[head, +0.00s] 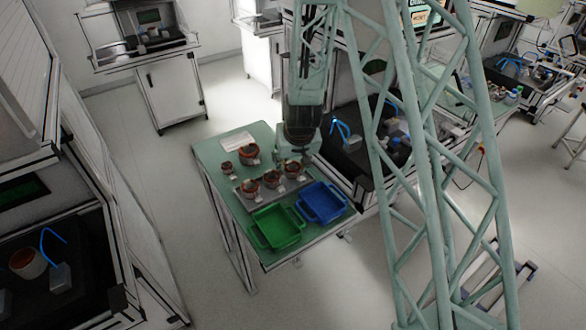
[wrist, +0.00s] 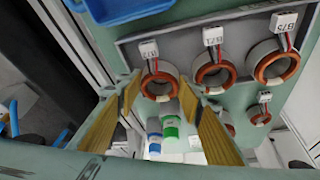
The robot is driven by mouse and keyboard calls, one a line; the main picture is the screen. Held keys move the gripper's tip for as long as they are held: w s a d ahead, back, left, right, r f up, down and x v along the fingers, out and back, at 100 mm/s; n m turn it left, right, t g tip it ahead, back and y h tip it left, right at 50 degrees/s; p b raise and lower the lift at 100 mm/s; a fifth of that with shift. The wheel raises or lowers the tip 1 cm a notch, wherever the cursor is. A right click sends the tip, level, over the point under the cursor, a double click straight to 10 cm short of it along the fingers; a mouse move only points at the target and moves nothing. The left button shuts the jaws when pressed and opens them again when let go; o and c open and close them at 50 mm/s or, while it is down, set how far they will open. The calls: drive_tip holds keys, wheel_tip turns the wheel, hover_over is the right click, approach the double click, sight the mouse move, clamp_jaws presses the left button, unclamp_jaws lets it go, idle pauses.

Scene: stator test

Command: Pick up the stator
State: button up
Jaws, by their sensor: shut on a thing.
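Several stators with orange-brown copper rings and white tagged connectors are at the table. Three are in a row at the grey tray (wrist: 185,48): the left one (wrist: 160,82), the middle one (wrist: 213,73) and the right one (wrist: 277,66). My gripper (wrist: 160,88) is shut on the left one, with a yellowish finger on either side of its ring. In the head view my gripper (head: 293,157) is over the right end of the row, at this stator (head: 293,170). I cannot tell whether it is clear of the tray.
A green bin (head: 277,227) and a blue bin (head: 321,203) stand at the table's front. A larger stator (head: 249,153) and a small one (head: 227,168) are behind the tray. A black workstation (head: 350,142) stands close on the right.

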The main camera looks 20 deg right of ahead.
wheel_tip(320, 180, up, 10)
drive_tip(key=p, duration=0.5)
idle(0.4)
drive_tip(key=shift+w+f, duration=0.1)
drive_tip(key=shift+f, duration=0.05)
idle(0.7)
